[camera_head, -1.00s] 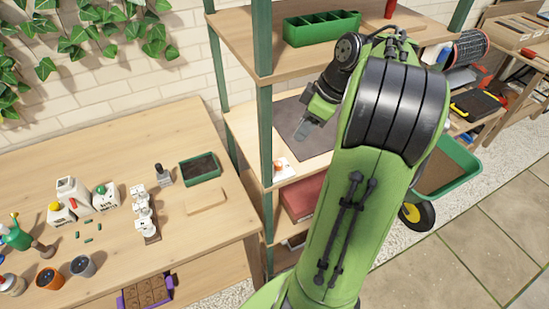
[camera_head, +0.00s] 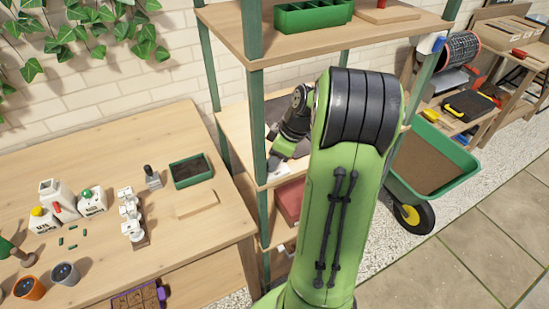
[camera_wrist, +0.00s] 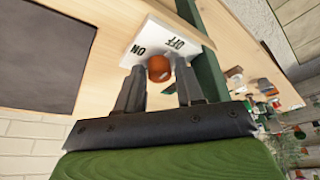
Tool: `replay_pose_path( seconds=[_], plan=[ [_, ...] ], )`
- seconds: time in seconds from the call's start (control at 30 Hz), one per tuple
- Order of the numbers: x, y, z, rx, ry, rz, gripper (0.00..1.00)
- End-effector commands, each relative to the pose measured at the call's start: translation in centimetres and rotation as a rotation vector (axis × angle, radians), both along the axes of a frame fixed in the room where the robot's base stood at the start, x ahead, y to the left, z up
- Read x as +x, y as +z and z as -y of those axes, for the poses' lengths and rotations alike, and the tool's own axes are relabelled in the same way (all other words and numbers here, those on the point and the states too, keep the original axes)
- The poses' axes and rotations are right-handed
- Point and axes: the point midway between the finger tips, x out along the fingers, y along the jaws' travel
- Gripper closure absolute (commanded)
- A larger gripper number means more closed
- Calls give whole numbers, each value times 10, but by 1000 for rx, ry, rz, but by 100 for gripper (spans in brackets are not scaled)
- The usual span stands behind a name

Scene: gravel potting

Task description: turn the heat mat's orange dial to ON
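The heat mat (camera_wrist: 45,50) is a dark flat rectangle on the shelf board at the left of the wrist view. A white dial plate (camera_wrist: 150,38) beside it bears the words ON and OFF. The round orange dial (camera_wrist: 159,68) sits at the plate's edge nearest me. My gripper (camera_wrist: 160,70) is open, with its two fingertips apart, one on each side of the dial; I cannot tell whether they touch it. In the head view my gripper (camera_head: 277,158) is low over the front left of the middle shelf, and my arm hides most of the mat.
A green shelf post (camera_head: 257,120) stands close left of my gripper. The upper shelf board (camera_head: 340,42) with a green tray (camera_head: 313,16) is above. A wooden bench (camera_head: 110,160) with pots and bottles is left; a green wheelbarrow (camera_head: 435,165) stands right.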

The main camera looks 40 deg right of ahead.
Motion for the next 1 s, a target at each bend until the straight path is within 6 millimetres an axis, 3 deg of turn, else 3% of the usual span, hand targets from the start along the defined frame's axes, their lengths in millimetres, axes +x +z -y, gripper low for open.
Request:
replay_pose_path(
  seconds=[0.07, 0.3, 0.67, 1.0],
  plan=[
    [0, 1, 0, 0, 0, 0, 65],
    [0, 1, 0, 0, 0, 0, 100],
    [0, 1, 0, 1, 55, -1, 100],
    [1, 1, 1, 1, 301, -1, 100]
  ],
)
